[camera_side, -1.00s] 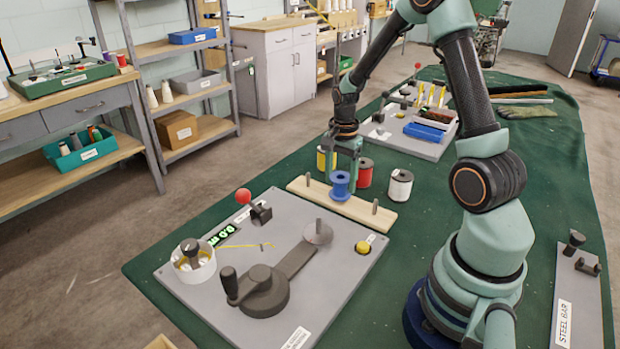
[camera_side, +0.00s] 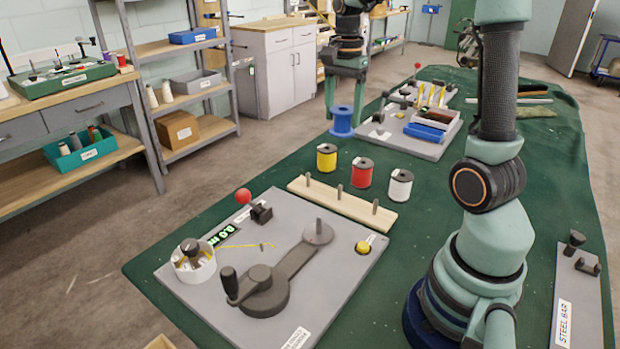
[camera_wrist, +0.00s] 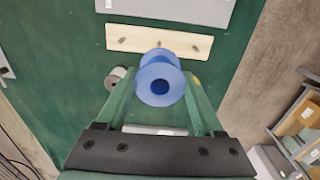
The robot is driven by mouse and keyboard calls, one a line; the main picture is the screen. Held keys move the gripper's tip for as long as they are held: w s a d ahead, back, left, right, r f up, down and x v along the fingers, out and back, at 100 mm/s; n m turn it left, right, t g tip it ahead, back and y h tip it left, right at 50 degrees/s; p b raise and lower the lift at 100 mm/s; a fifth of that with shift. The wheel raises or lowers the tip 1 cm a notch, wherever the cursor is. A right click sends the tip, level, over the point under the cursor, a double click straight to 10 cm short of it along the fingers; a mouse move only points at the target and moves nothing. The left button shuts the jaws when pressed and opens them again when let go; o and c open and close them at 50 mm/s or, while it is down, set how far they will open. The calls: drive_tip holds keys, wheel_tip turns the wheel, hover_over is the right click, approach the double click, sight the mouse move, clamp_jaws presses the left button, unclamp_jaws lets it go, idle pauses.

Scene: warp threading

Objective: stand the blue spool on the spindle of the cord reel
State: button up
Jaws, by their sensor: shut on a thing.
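My gripper (camera_side: 344,108) is shut on the blue spool (camera_side: 341,125), which it holds upright, raised above the table beyond the plank. In the wrist view the blue spool (camera_wrist: 159,68) sits between the fingers with its dark centre hole facing the camera. The cord reel (camera_side: 217,287) is a grey board at the front left of the table. On it, a long dark arm runs from a black crank (camera_side: 262,292) to a pale disc with a short upright peg (camera_side: 318,227), which looks like the spindle. The peg is bare and well in front of my gripper.
A wooden plank (camera_side: 330,197) with three empty pegs lies behind the reel. Yellow (camera_side: 327,157), red (camera_side: 362,172) and white (camera_side: 400,186) spools stand behind it. A red-knobbed lever (camera_side: 244,197) stands on the reel board. A tray board (camera_side: 430,148) lies further back.

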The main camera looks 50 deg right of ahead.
drive_tip(key=s+a+f+n, duration=0.2)
drive_tip(key=a+f+n, duration=0.15)
drive_tip(key=a, duration=0.35)
drive_tip(key=s+a+f+n, duration=0.2)
drive_tip(key=a+f, duration=0.2)
drive_tip(key=a, duration=0.4)
drive_tip(key=shift+d+f, duration=0.1)
drive_tip(key=shift+f, duration=3.9)
drive_tip(key=shift+f, duration=0.75)
drive_tip(key=o, duration=1.4)
drive_tip(key=shift+r, duration=0.1)
